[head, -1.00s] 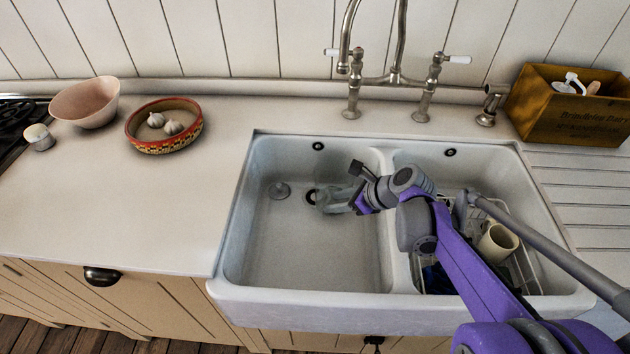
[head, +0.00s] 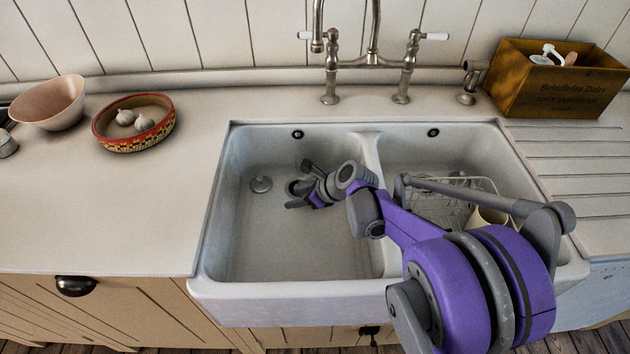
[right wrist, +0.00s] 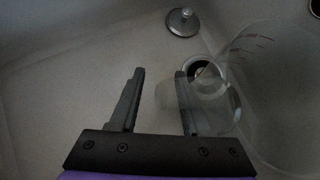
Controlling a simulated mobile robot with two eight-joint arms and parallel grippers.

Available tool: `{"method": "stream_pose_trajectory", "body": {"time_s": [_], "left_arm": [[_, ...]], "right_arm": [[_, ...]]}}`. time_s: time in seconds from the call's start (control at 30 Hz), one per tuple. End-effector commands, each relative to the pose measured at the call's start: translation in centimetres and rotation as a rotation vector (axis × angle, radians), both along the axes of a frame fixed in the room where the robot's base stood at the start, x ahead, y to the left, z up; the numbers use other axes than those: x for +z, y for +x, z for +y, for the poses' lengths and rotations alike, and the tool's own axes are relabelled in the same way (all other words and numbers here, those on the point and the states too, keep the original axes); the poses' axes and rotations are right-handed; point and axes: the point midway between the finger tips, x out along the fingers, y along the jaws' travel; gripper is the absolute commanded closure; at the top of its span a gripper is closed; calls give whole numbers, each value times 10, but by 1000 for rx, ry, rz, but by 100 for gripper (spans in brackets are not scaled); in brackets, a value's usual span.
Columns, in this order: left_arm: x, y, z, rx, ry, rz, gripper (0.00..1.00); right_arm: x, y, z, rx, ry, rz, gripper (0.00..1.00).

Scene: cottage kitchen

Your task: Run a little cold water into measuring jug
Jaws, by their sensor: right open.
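The clear measuring jug (right wrist: 275,85), with red markings, is in the left basin on the right of the right wrist view, partly cut off. Its see-through handle (right wrist: 215,100) overlaps my right finger there; I cannot tell whether it lies between the fingers or touches one. In the head view the jug is hard to make out. My right gripper (head: 301,186) is low in the left basin near the drain, open, and its fingers show apart in the right wrist view (right wrist: 158,95).
The double sink (head: 215,270) has a central divider, with a white rack (head: 460,190) and cream cup (head: 487,218) in the right basin. A metal plug (head: 261,184) lies by the drain (right wrist: 205,72). A patterned dish (head: 133,125), pink bowl (head: 48,103) and wooden box (head: 557,78) stand on the counter.

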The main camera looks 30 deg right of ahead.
Motion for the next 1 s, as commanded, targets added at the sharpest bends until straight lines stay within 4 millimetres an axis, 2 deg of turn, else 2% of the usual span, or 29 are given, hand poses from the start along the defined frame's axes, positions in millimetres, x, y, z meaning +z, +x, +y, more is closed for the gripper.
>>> {"method": "stream_pose_trajectory", "body": {"time_s": [0.27,0.37,0.53,0.57,1.0], "left_arm": [[-1,0,0,0,0,0,50],[-1,0,0,0,0,0,50],[-1,0,0,0,0,0,50],[-1,0,0,0,0,0,50],[-1,0,0,0,0,0,50]], "right_arm": [[-3,3,2,0,0,0,53],[-3,3,2,0,0,0,67],[-3,3,2,0,0,0,98],[-3,3,2,0,0,0,100],[-3,3,2,0,0,0,100]]}}
